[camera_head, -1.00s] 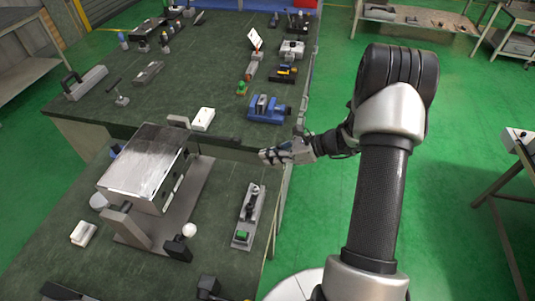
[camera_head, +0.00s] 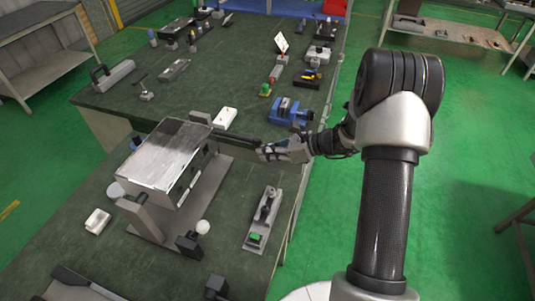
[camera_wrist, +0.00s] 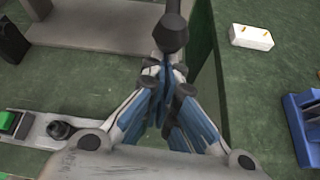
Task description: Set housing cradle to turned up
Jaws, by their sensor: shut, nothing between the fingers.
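The housing cradle is a grey metal box (camera_head: 165,155) held between upright brackets on a flat grey base plate (camera_head: 212,195) on the near green-topped bench. The box's top looks roughly level, and its side facing right has dark openings. A dark bar (camera_head: 232,138) sticks out to the right from the cradle's far end. My gripper (camera_head: 262,152) is shut and empty beside the free end of this bar. In the wrist view, my closed fingertips (camera_wrist: 163,68) lie just below the bar's dark rounded end (camera_wrist: 172,33). I cannot tell whether they touch.
A white-knobbed black block (camera_head: 190,242) stands at the base plate's near end. A grey strip with a green button (camera_head: 256,238) lies to its right. Open green floor lies right.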

